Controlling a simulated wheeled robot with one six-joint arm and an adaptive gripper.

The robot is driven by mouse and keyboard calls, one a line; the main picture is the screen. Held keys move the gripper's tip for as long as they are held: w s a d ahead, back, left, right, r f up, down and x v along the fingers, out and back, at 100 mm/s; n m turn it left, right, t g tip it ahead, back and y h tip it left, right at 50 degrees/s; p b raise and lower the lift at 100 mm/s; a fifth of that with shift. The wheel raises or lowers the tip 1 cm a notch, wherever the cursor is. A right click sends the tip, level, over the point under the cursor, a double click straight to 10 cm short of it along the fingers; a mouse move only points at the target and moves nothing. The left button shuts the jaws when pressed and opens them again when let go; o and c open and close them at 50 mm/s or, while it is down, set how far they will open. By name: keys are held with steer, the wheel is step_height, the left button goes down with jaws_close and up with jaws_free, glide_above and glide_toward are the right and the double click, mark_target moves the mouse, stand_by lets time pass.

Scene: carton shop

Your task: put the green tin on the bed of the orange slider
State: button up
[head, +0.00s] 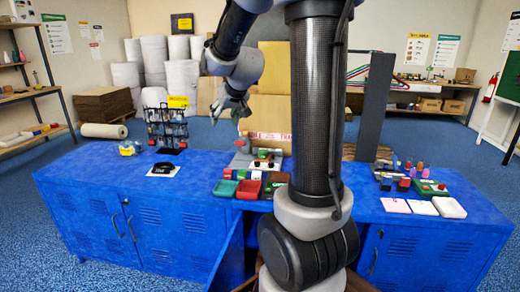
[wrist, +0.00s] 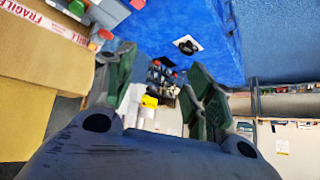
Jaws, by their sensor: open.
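My gripper (head: 232,112) is raised above the far side of the blue cabinet top in the head view, with nothing between its fingers. In the wrist view my gripper (wrist: 163,92) shows two green-padded fingers spread wide apart. I cannot pick out the green tin with certainty; several small coloured items are too small to tell apart. I cannot clearly identify the orange slider either. A grey board (head: 240,160) with small orange and red parts lies below and right of my gripper, partly hidden by my arm.
The blue cabinet top (head: 85,172) bears a dark wire rack (head: 167,128), a black ring on a white card (head: 163,170), red and green trays (head: 248,189), and white pads (head: 449,207) at right. A carton (head: 267,115) stands behind. The cabinet's left end is mostly clear.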

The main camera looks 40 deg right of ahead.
steer(key=s+a+n+g, duration=0.1)
steer(key=s+a, duration=0.3)
steer(key=s, duration=1)
steer(key=s+a+n+g+y, duration=0.1)
steer(key=s+a, duration=0.4)
steer(key=s, duration=1)
steer(key=shift+s+r+n+g, duration=0.15)
steer(key=shift+r+n+g, duration=0.3)
steer(key=shift+g, duration=0.65)
